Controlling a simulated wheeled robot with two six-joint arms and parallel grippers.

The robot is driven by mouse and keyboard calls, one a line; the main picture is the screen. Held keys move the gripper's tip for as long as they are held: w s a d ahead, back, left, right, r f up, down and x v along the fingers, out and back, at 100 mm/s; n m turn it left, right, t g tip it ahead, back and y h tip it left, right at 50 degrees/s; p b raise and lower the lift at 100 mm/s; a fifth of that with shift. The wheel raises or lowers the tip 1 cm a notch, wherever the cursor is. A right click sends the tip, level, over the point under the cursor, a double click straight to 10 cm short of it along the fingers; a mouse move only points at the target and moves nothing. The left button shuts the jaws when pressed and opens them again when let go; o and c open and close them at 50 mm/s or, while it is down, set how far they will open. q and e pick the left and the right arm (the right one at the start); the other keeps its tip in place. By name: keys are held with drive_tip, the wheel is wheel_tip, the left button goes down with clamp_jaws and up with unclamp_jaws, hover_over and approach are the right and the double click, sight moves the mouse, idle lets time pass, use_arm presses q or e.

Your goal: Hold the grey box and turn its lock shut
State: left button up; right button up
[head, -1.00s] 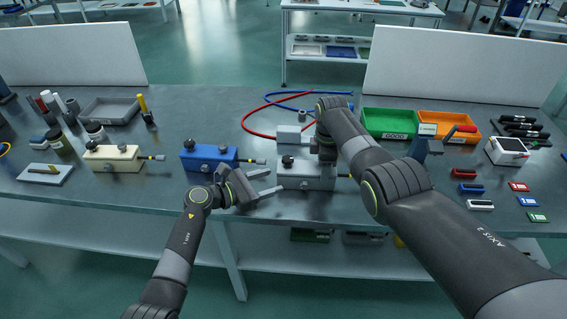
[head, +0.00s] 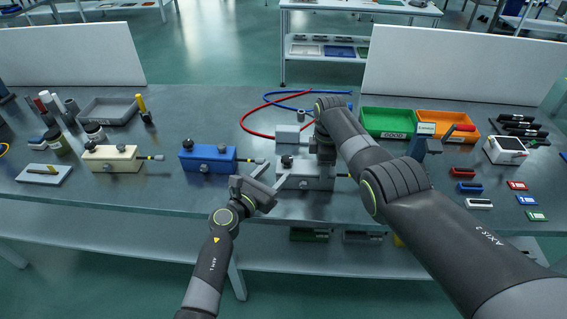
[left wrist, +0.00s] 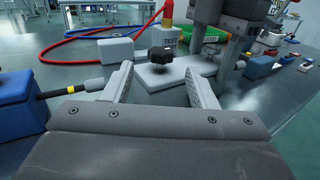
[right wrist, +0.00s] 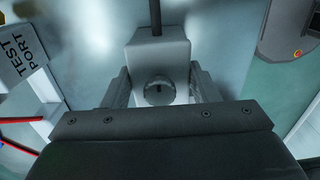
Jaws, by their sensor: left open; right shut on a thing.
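The grey box (head: 312,184) sits at the table's front edge, with a black knob (head: 287,162) on its left part. My right gripper (right wrist: 160,85) is shut on the box from above, one finger on each side. In the right wrist view a round fitting with a dark slot (right wrist: 160,92) shows on the box between the fingers. My left gripper (head: 268,178) is open at the box's left end. In the left wrist view the box (left wrist: 180,88) and its black knob (left wrist: 160,55) lie ahead, between the open fingers. Contact there cannot be told.
A blue box (head: 208,158) and a cream box (head: 113,159) stand to the left, with rods pointing right. A grey test port block (head: 287,136) stands behind, near red and blue hoses (head: 250,122). Green (head: 388,122) and orange (head: 445,120) bins stand at right.

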sight(283, 164)
use_arm(q)
drive_tip(key=shift+x, duration=2.55)
drive_tip(key=shift+c, duration=0.2)
